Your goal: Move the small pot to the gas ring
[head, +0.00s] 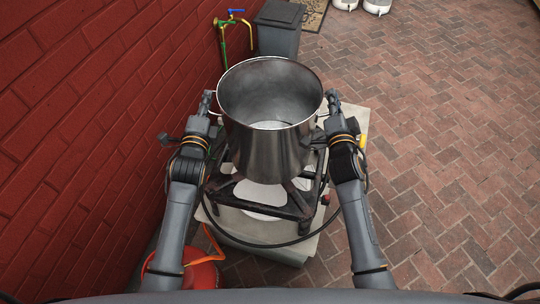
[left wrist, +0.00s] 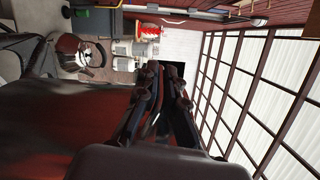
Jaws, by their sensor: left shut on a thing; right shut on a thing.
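The steel pot (head: 268,145) is upright and open at the top, with its inside empty except for a bright patch at the bottom. It is over the black gas ring (head: 250,202); I cannot tell whether it touches the ring. My left gripper (head: 206,103) is shut on the pot's left handle. My right gripper (head: 332,101) is shut on the right handle, and the fingers hide most of that handle. In the left wrist view, the left gripper's fingers (left wrist: 160,95) are close together; the handle is not clear there.
The gas ring stands on a pale low table (head: 272,240). A red gas bottle (head: 190,272) with an orange hose is at the lower left. The brick wall (head: 80,120) is close on the left. A grey bin (head: 279,30) and taps (head: 235,22) are behind. Paving at right is clear.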

